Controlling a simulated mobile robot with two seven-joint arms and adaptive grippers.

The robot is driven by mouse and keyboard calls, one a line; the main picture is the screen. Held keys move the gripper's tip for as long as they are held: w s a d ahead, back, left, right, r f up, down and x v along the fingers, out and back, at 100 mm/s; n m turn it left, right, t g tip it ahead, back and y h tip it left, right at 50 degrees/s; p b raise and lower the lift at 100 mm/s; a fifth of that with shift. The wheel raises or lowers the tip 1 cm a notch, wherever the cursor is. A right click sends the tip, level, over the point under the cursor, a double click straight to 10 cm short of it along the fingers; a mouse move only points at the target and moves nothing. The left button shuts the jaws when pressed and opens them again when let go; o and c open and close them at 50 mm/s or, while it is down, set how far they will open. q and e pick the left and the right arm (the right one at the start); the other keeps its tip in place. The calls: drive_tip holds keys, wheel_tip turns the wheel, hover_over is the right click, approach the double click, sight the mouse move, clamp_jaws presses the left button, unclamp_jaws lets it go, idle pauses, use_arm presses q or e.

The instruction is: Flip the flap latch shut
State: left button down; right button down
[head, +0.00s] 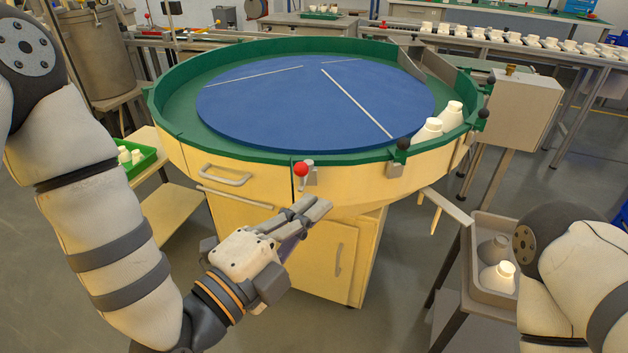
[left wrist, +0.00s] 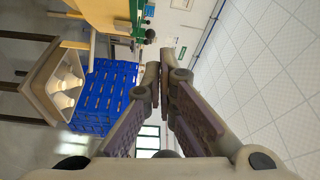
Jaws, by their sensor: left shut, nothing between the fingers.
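A red-knobbed lever (head: 301,170) stands upright on the front side of the round table, just below its green rim. A small metal bracket (head: 313,178) sits beside it; I take these for the flap latch, but cannot tell if it is open or shut. My left gripper (head: 318,206) is shut and empty, in front of the table and a little below the red knob, apart from it. Its closed fingertips also show in the left wrist view (left wrist: 160,77), where the red knob is not visible. My right gripper is out of view; only part of that arm shows at the right.
The round table's green rim (head: 240,159) surrounds a blue disc (head: 290,100) with white bulb-like pieces (head: 428,131) at its right. A grey tray (head: 492,291) holds more pieces. A blue crate (left wrist: 103,95) shows in the left wrist view.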

sight(305, 166)
use_arm(q)
drive_tip(key=f+x, duration=0.1)
drive_tip(key=x, duration=0.7)
drive_tip(key=a, duration=0.4)
drive_tip(key=shift+w+a+r, duration=0.1)
drive_tip(key=shift+w+a, duration=0.05)
drive_tip(key=shift+w, duration=0.1)
drive_tip(key=shift+a, duration=0.1)
drive_tip(key=shift+a+m+g+h, duration=0.25)
drive_tip(key=shift+m+g+h, duration=0.15)
drive_tip(key=shift+h, duration=0.1)
